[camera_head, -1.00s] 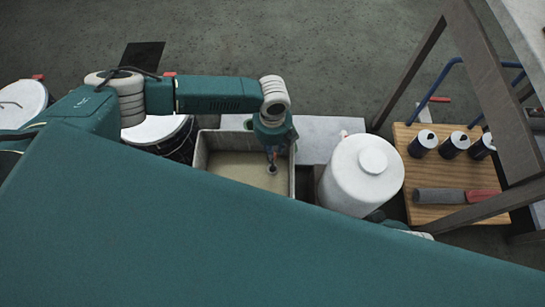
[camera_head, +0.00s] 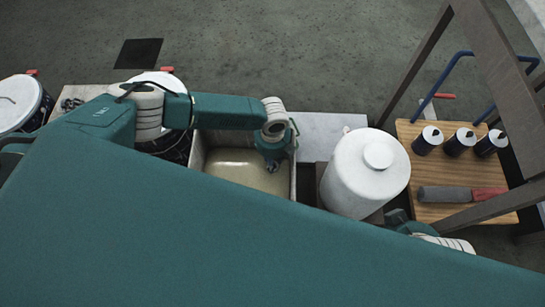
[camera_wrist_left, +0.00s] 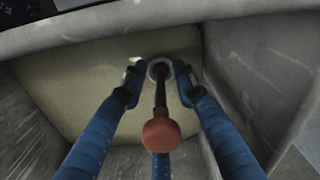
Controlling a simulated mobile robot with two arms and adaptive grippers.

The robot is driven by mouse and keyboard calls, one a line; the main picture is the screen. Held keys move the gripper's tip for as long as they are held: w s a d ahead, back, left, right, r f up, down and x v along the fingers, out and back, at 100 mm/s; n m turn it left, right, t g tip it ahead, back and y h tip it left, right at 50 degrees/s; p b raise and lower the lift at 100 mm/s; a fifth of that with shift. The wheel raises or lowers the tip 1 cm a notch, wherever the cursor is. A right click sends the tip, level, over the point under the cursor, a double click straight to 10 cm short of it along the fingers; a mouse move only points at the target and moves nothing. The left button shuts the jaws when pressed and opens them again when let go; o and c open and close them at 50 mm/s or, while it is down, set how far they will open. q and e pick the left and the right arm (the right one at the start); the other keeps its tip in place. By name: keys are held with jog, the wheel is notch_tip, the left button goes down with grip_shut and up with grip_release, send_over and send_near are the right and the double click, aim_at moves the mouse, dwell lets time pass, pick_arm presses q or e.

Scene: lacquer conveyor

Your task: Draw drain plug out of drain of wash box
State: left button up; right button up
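The wash box (camera_head: 292,178) is a pale grey, open-topped box with a beige floor, in the middle of the head view. In the left wrist view, the drain plug (camera_wrist_left: 162,130) has a dark stem and a red-brown knob. Its stem runs down to a light ring, the drain (camera_wrist_left: 160,65), in the box floor. My left gripper (camera_wrist_left: 158,78) has its blue fingers spread on both sides of the stem, tips near the drain ring, with visible gaps. In the head view my left gripper (camera_head: 272,168) reaches down into the box. My right gripper's fingers are hidden.
A large white canister (camera_head: 360,185) stands close right of the box. Lidded cans (camera_head: 20,100) stand at the left. A wooden board (camera_head: 440,215) at the right bears several small dark canisters and a red-handled tool. A dark metal frame (camera_head: 420,60) rises beside it.

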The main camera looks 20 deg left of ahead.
pick_arm(q)
grip_shut()
jog(key=c, duration=0.7)
grip_release()
grip_shut()
jog(key=shift+r+p, duration=0.2)
jog(key=shift+p, duration=0.1)
jog(key=shift+r+p, duration=0.95)
jog(key=shift+r, duration=0.1)
jog(key=shift+r+p, duration=0.7)
jog(key=shift+r, duration=0.05)
jog(key=shift+r+p, duration=0.5)
jog(key=shift+r, duration=0.05)
pick_arm(e)
jog(key=s+x, duration=0.1)
jog(key=x, duration=0.8)
jog(key=shift+s+f+g, duration=0.3)
jog(key=shift+f+g, duration=0.1)
jog(key=shift+f, duration=0.25)
jog(key=shift+a, duration=0.1)
